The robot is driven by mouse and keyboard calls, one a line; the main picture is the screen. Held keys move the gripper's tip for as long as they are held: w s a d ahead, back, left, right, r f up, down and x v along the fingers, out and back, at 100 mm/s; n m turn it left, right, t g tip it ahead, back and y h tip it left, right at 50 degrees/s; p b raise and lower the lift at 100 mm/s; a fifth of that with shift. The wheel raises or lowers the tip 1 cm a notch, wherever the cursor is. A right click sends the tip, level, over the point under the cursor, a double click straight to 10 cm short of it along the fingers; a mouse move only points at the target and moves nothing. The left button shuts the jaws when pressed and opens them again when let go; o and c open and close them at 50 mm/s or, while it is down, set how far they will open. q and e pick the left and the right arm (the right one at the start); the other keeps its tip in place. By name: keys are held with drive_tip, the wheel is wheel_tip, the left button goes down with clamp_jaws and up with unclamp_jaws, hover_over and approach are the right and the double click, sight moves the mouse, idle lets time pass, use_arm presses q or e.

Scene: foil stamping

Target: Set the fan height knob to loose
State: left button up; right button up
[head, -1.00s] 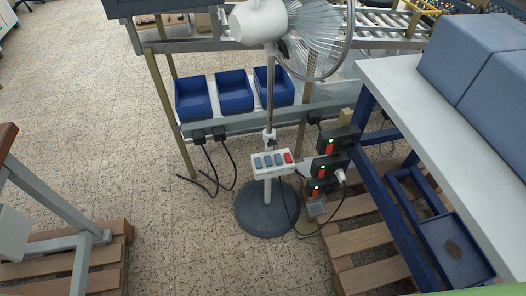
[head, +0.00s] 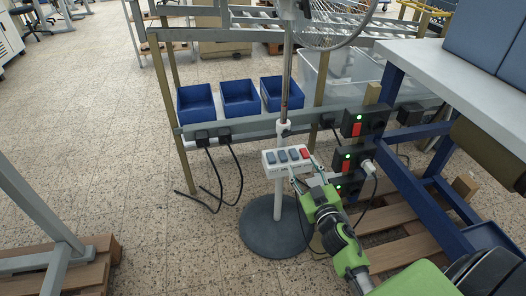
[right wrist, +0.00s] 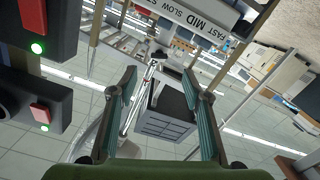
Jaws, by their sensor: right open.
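The standing fan's pole (head: 287,82) rises from a round grey base (head: 272,226). A white collar (head: 284,128) sits on the pole just above the button box; the height knob's setting is too small to read. The white button box (head: 286,160) has grey buttons and one red button; the right wrist view shows its side (right wrist: 207,20) lettered FAST, MID, SLOW. My right gripper (head: 306,168) is open and empty, just below and right of the box and lower than the collar. Its two fingers (right wrist: 160,80) are spread apart in the right wrist view. My left gripper is out of view.
Black switch boxes with green lights and red switches (head: 356,128) stand close right of the pole. Blue bins (head: 239,98) sit on a rail behind. The fan cage (head: 334,20) is above. A blue-legged table (head: 425,73) is on the right.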

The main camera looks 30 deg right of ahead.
drive_tip(key=b, duration=0.2)
approach(287, 134)
drive_tip(key=x, duration=0.7)
drive_tip(key=shift+w+d+f, duration=0.15)
drive_tip(key=shift+w+f, duration=0.05)
drive_tip(key=shift+f, duration=0.1)
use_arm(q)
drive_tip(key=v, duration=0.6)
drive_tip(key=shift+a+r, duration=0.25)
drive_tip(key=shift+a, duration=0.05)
use_arm(e)
drive_tip(key=shift+w+d, duration=0.1)
drive_tip(key=shift+w, duration=0.5)
drive_tip(key=shift+c, duration=0.3)
drive_tip(key=c, duration=1)
